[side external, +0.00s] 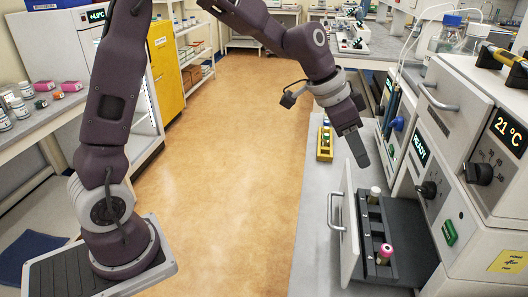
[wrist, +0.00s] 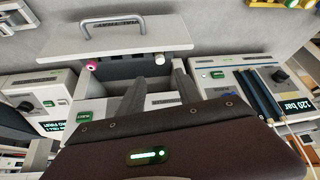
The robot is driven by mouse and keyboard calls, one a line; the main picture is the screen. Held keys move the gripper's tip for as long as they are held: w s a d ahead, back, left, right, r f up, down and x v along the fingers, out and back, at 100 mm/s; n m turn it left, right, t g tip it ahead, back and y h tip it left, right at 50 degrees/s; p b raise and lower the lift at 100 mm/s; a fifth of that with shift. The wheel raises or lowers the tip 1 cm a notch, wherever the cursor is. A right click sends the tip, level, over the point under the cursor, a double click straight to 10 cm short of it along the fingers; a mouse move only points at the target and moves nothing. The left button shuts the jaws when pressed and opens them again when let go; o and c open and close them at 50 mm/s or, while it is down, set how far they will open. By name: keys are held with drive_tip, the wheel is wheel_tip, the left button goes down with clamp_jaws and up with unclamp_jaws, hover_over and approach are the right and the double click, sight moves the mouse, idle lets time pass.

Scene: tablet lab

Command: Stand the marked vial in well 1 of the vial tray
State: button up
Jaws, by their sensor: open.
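A dark vial tray (side external: 407,243) lies in the pulled-out drawer of the instrument at the right. A vial with a pink cap (side external: 385,252) stands in its near part, and a vial with a pale cap (side external: 375,193) stands towards the far end. In the wrist view the pink cap (wrist: 91,66) and the pale cap (wrist: 159,58) show just behind the drawer front. I cannot read any mark or well number. My gripper (side external: 361,161) is above the far end of the drawer, apart from both vials. In the wrist view its fingers (wrist: 159,76) are spread and empty.
The drawer front (side external: 347,240) with its handle (side external: 336,213) stands up beside the tray. A yellow rack (side external: 325,143) with small vials is farther back on the bench. The instrument housing (side external: 455,215) rises close at the right. The bench left of the drawer is clear.

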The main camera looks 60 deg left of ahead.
drive_tip(key=s+a+r+n+y, duration=0.15)
drive_tip(key=s+r, duration=0.25)
drive_tip(key=s, duration=0.5)
drive_tip(key=s+a+r+n+y, duration=0.1)
drive_tip(key=s+a+r+n, duration=0.15)
drive_tip(key=s, duration=0.65)
drive_tip(key=s+a+f+n, duration=0.1)
drive_tip(key=s+a+n, duration=0.1)
drive_tip(key=s, duration=1.1)
drive_tip(key=shift+a+f+n+t+y, duration=0.3)
drive_tip(key=shift+a+n+y, duration=0.15)
drive_tip(key=shift+a, duration=0.15)
